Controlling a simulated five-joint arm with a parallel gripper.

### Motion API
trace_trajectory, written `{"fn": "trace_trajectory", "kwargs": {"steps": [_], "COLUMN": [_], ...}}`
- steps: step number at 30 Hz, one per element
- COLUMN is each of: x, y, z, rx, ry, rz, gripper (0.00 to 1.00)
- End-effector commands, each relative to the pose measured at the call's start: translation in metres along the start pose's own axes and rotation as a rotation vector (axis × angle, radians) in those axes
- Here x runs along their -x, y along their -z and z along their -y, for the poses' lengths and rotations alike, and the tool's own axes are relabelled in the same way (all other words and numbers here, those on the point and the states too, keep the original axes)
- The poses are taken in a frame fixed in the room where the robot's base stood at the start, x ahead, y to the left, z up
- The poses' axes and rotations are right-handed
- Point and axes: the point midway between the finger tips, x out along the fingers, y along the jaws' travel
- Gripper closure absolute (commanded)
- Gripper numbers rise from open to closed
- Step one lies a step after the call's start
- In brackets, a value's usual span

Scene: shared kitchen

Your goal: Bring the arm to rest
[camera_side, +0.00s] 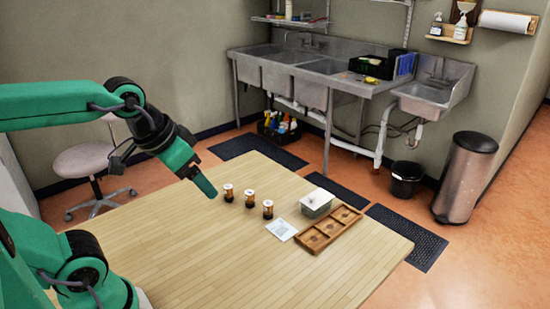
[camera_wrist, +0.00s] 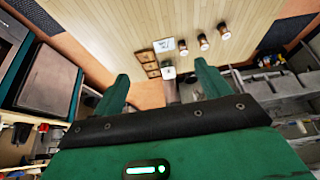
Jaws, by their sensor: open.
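My arm is stretched out above the table (camera_side: 190,255), clear of the tabletop things. The three jars (camera_side: 228,193), (camera_side: 250,199), (camera_side: 268,209) stand upright in a loose row.
A wooden tray with compartments (camera_side: 311,240), a grey box with a white lid (camera_side: 317,204) and a pale card (camera_side: 281,231) lie right of the jars. The table's front middle is bare. Steel sinks (camera_side: 330,68), a black bucket and a bin stand beyond.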

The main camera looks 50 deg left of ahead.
Motion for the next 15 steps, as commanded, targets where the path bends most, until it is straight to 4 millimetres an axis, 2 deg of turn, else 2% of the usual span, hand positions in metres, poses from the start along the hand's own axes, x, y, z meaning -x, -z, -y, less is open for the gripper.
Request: {"fn": "trace_trajectory", "kwargs": {"steps": [3, 6, 15], "x": [-0.002, -0.003, -0.003], "y": [-0.012, -0.017, -0.018], "z": [0.000, 0.000, 0.000], "rx": [0.000, 0.000, 0.000], "ry": [0.000, 0.000, 0.000], "rz": [-0.018, -0.023, -0.023], "gripper": [0.24, 0.24, 0.24]}}
